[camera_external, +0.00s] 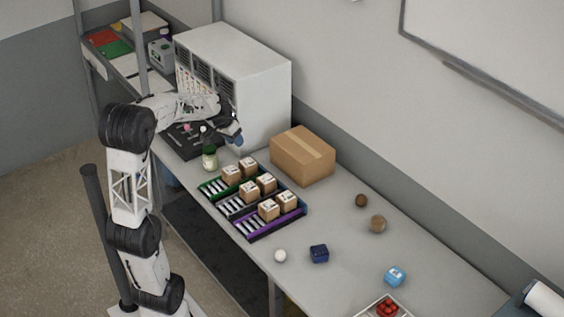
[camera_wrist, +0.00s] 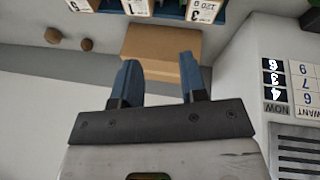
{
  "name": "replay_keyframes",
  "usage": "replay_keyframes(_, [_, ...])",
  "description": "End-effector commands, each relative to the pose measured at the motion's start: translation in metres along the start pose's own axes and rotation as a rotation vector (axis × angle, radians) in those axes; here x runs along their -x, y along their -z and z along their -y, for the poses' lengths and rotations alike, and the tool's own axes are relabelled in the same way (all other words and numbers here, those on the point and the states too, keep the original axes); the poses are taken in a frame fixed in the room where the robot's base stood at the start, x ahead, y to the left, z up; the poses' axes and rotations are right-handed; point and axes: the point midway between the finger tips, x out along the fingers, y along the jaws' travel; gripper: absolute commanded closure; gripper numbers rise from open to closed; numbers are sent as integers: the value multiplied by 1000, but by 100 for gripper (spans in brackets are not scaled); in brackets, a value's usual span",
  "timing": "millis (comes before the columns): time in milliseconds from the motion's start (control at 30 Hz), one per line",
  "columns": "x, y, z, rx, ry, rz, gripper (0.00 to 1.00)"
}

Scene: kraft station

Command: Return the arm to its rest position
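My arm stands at the left of the table, bent over at the top and reaching right, toward the white cabinet (camera_external: 262,88). My gripper (camera_external: 235,138) is in front of the cabinet, above the table's far end. In the wrist view my gripper (camera_wrist: 158,82) shows two blue fingers set apart with nothing between them. It is open and empty. The kraft box (camera_wrist: 160,46) appears beyond the fingertips, apart from them.
Colored trays (camera_external: 250,232) with several small boxes stand beside the kraft box (camera_external: 303,156). A jar (camera_external: 209,158) stands close below my gripper. A white ball (camera_external: 280,255), blue cube (camera_external: 319,254), brown balls (camera_external: 377,224) and light blue box (camera_external: 395,276) lie toward the near right.

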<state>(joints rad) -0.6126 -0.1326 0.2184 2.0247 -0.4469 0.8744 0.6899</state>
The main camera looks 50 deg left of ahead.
Motion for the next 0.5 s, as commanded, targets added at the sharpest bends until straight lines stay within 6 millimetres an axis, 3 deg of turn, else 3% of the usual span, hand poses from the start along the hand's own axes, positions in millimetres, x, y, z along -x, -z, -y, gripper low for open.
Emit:
replay_keyframes(33, [2, -7, -20, -13, 1, 8, 61])
replay_keyframes(200, [8, -34, -74, -41, 13, 39, 61])
replay_keyframes(500, [17, -92, -153, -89, 42, 81, 61])
